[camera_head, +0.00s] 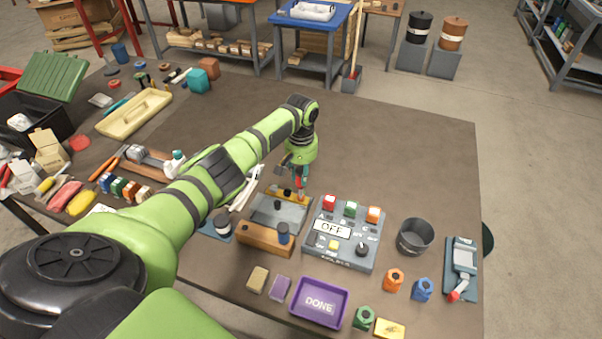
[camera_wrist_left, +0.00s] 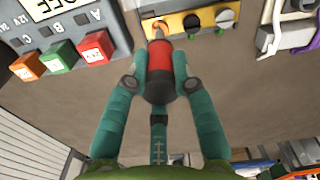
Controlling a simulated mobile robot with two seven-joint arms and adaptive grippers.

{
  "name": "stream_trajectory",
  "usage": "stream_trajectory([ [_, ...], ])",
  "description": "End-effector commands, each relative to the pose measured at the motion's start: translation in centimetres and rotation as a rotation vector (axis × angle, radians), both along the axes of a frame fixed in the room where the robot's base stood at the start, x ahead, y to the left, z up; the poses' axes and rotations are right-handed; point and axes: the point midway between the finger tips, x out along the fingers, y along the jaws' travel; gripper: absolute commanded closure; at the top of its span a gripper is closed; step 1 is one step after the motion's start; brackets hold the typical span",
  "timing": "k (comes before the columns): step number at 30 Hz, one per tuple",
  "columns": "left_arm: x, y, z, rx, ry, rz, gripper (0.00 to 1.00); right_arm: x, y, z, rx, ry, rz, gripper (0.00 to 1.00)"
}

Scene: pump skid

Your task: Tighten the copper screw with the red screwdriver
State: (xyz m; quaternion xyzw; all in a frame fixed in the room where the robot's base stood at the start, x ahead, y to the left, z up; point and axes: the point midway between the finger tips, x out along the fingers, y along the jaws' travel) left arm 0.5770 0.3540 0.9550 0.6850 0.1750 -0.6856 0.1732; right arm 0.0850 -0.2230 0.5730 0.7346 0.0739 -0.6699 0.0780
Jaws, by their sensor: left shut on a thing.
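My left gripper (camera_head: 300,178) points down over the yellow block (camera_head: 280,193) at the back of a grey plate. In the wrist view its teal fingers (camera_wrist_left: 160,86) are shut on the red screwdriver (camera_wrist_left: 159,66), which has a red handle with a dark end. The screwdriver's far end reaches the copper screw (camera_wrist_left: 156,25) at one end of the yellow block (camera_wrist_left: 175,24). I cannot tell whether the tip is seated in it. A black screw (camera_wrist_left: 192,23) and a pale screw (camera_wrist_left: 225,16) sit beside it in a row. My right gripper is not in view.
The control box (camera_head: 340,236) with red, green and orange buttons and an OFF display stands close to the right of the plate. A wooden block (camera_head: 262,240) is in front. A purple DONE tray (camera_head: 318,303) lies nearer. The table behind my gripper is clear.

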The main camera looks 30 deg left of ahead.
Motion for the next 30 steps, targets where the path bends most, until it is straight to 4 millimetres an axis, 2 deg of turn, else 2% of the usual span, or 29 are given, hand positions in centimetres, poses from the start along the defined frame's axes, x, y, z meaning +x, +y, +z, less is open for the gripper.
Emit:
stream_trajectory([
  [3,0.0,0.01,-0.01,0.0,0.0,-0.082,1.0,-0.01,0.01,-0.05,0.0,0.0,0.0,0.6],
  [12,0.01,0.0,0.02,0.0,0.0,-0.111,1.0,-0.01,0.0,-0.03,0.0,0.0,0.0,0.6],
  [21,0.04,-0.01,0.03,-0.002,-0.001,-0.381,1.0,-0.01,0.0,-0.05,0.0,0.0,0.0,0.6],
  [30,0.05,-0.01,0.12,0.0,-0.001,-0.387,1.0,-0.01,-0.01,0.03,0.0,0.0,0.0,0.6],
])
